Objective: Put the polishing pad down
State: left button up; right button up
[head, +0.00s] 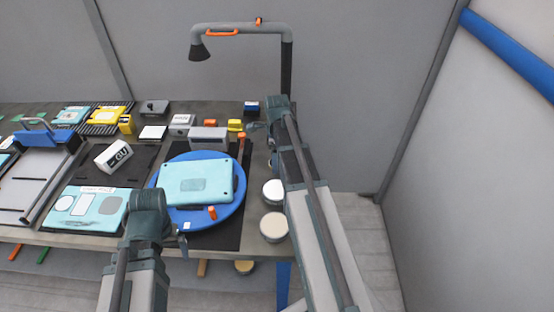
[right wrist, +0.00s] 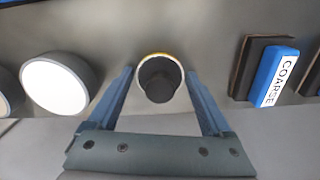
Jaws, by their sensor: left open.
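In the right wrist view, the polishing pad (right wrist: 160,76), a round piece with a pale yellowish rim and a dark grey knob, sits between the fingers of my right gripper (right wrist: 160,78). The fingers stand apart, with a narrow gap on each side of the knob. The pad appears to be at the table surface; its underside is hidden. In the head view my right gripper (head: 258,127) is over the table's back right part, and I cannot make out the pad there. My left gripper (head: 180,244) is open and empty near the table's front edge, below the blue round plate.
A blue block marked COARSE (right wrist: 275,75) and a white-topped round piece (right wrist: 55,84) flank the pad. A blue round plate (head: 227,212) holds a light-blue panel (head: 196,182). A lamp (head: 200,52) arches over the back. Round pots (head: 273,226) stand at the right edge.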

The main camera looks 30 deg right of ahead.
jog(key=shift+o, duration=0.8)
jog(key=shift+r, duration=0.15)
notch_tip(320, 180, up, 12)
jog(key=p, duration=1.2)
notch_tip(320, 180, down, 12)
jog(key=b, duration=1.2)
